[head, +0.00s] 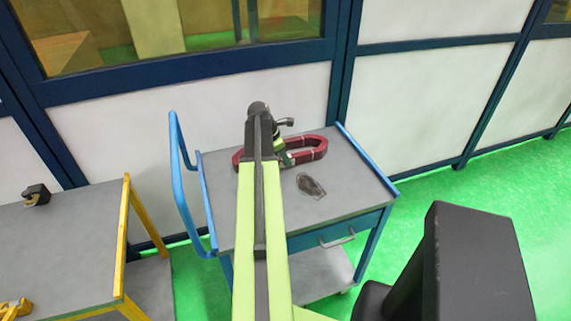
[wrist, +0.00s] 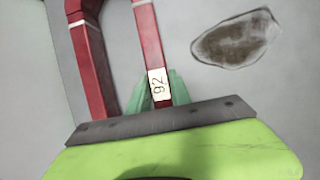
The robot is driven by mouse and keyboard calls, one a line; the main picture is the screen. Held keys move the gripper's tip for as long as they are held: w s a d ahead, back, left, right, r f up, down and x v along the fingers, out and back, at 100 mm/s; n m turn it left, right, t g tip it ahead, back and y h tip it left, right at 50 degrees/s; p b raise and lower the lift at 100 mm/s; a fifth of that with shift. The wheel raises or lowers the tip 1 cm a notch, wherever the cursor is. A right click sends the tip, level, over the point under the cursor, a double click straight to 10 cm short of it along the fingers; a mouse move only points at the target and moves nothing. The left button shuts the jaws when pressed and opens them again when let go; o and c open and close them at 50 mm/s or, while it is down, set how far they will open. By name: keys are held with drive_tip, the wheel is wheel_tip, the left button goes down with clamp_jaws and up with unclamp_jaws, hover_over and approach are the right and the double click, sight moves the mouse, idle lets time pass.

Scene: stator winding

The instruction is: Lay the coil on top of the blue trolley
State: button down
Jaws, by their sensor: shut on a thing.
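The coil (head: 307,148) is a dark red elongated loop with white bands. It is at or just above the grey top of the blue trolley (head: 345,196); I cannot tell whether it touches. My gripper (head: 281,152) is shut on one side of the coil, its green fingers around that strand. My arm hides part of the coil and trolley in the head view.
A yellow-framed table (head: 65,240) stands at left with a small black part (head: 36,195). A white panelled wall (head: 200,125) is behind. Green floor lies right.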

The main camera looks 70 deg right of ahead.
drive_tip(key=shift+r, duration=0.15)
drive_tip(key=c, duration=1.2)
unclamp_jaws()
drive_tip(key=p+v, duration=1.1)
drive_tip(key=v, duration=0.1)
drive_tip(key=shift+a, duration=0.1)
drive_tip(key=shift+s, duration=0.1)
